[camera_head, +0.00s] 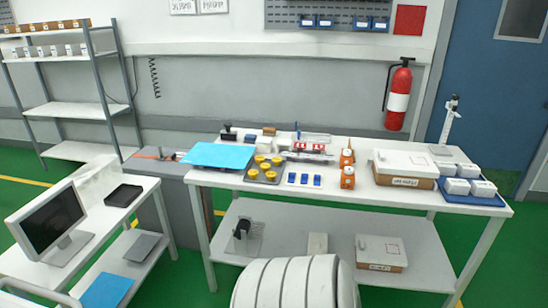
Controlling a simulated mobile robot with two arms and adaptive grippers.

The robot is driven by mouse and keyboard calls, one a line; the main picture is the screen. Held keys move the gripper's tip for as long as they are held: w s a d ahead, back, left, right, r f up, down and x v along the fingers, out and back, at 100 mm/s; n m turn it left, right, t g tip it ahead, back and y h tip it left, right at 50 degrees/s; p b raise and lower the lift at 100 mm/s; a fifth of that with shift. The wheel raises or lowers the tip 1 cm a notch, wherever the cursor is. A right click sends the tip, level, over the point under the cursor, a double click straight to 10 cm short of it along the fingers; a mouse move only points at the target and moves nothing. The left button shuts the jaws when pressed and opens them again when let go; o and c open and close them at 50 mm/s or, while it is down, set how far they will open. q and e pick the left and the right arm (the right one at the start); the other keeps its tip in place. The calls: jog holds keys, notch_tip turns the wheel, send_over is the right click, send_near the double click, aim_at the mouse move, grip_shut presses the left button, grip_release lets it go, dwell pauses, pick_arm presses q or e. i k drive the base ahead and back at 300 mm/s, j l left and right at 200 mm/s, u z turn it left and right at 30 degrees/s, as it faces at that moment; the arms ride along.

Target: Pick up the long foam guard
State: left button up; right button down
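I cannot pick out a long foam guard with certainty in the head view. A long, thin pale item (305,156) lies on the white worktable (345,196), behind the small blue blocks; it is too small to tell what it is. Another thin, light bar (314,137) lies farther back on the same table. Neither of my grippers is in view, and nothing shows being held.
A monitor (48,220) stands left.

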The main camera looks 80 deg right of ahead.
aim_at(317, 242)
jog(key=z, duration=2.95)
jog(key=i+j, duration=0.35)
jog(key=i, duration=0.2)
jog(key=i+j+z, duration=0.1)
jog(key=i+j, duration=0.25)
jog(key=i, duration=0.2)
jog(key=i+j, duration=0.45)
jog(key=i+l, duration=0.05)
jog(key=i, duration=0.05)
